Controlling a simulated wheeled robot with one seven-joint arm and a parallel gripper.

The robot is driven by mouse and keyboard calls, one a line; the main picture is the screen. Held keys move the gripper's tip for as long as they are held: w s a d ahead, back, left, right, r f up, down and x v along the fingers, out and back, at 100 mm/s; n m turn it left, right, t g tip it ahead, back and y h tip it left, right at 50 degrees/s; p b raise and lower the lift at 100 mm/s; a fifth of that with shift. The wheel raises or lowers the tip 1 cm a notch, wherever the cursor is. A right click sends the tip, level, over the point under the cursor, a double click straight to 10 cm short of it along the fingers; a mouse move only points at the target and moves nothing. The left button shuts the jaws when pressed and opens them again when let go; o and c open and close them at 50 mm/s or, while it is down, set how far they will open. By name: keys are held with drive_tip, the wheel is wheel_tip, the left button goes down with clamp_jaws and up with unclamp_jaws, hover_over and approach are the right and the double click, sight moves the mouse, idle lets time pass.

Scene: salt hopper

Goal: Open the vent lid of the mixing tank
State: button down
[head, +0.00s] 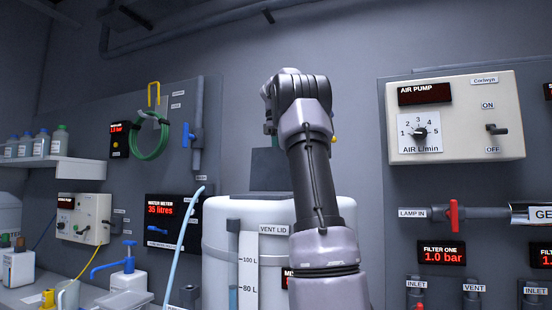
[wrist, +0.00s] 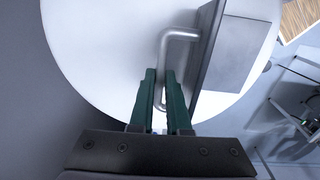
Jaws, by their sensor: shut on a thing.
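The white mixing tank (head: 225,212) stands in the middle of the head view, with a VENT LID label on its front. Its dark vent lid (head: 266,172) stands raised and steeply tilted above the tank top, partly hidden by my arm. In the wrist view the lid (wrist: 209,50) shows nearly edge-on, with a bent metal handle (wrist: 180,34) on it. A grey square (wrist: 246,55) lies beside it on the white top (wrist: 100,50). My gripper (wrist: 161,76) has its green fingers shut on the handle. My arm mostly hides the gripper in the head view.
The AIR PUMP box (head: 455,118) and a LAMP IN pipe with a red valve (head: 454,215) are on the right panel. A green hose (head: 150,140) and the water meter (head: 171,220) are on the left panel. A pale blue tube (head: 188,225) rises left of the tank.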

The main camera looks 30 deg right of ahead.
drive_tip(key=shift+r, duration=0.2)
drive_tip(key=c, duration=0.9)
unclamp_jaws()
drive_tip(key=shift+f, duration=0.1)
